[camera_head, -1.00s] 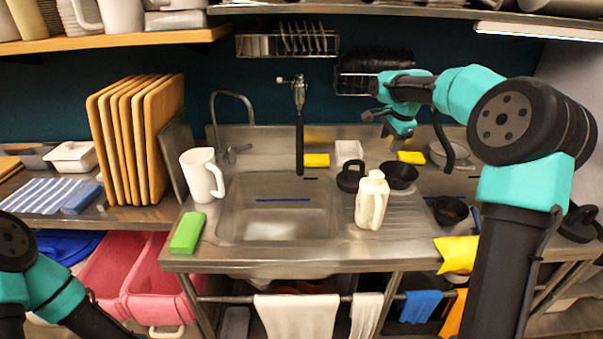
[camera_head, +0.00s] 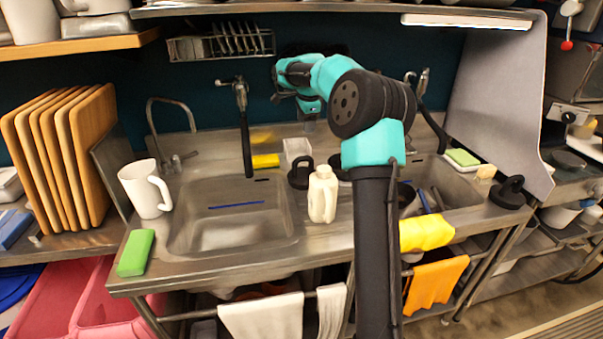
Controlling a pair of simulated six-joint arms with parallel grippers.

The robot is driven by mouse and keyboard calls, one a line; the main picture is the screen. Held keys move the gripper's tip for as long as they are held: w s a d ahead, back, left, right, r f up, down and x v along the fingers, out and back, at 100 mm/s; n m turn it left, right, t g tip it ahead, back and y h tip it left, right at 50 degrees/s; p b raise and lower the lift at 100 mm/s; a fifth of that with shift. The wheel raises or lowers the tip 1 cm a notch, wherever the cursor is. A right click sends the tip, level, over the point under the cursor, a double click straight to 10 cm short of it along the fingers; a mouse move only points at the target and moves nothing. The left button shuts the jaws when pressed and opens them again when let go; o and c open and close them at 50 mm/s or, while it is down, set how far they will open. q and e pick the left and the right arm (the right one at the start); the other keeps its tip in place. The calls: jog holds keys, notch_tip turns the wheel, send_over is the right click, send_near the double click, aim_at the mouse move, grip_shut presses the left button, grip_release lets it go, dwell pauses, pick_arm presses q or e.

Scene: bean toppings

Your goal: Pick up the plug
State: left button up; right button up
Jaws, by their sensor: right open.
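A black plug-like piece with a ring handle (camera_head: 300,172) stands on the steel counter just right of the left basin. A similar black piece with a looped handle (camera_head: 508,192) sits at the counter's right end. I cannot tell which one is the plug. My right gripper (camera_head: 296,112) is open and small in view, raised near the back wall above the counter behind the first black piece. It looks empty and touches neither piece. My left gripper is out of view.
A cream jug (camera_head: 322,194) stands beside the first black piece. My right arm hides part of the counter and the right basin (camera_head: 452,186). A yellow cloth (camera_head: 427,233) hangs over the front edge.

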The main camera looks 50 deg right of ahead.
aim_at(303, 157)
jog(key=f, duration=0.3)
jog(key=w+f, duration=0.1)
jog(key=f, duration=0.3)
jog(key=w+d+f, duration=0.1)
jog(key=f, duration=0.3)
jog(key=shift+f, duration=0.1)
jog(key=shift+w+d+f, duration=0.1)
jog(key=shift+w+f, duration=0.1)
jog(key=shift+f, duration=1.1)
jog(key=shift+w+f, duration=0.2)
jog(key=shift+f, duration=1.05)
grip_shut()
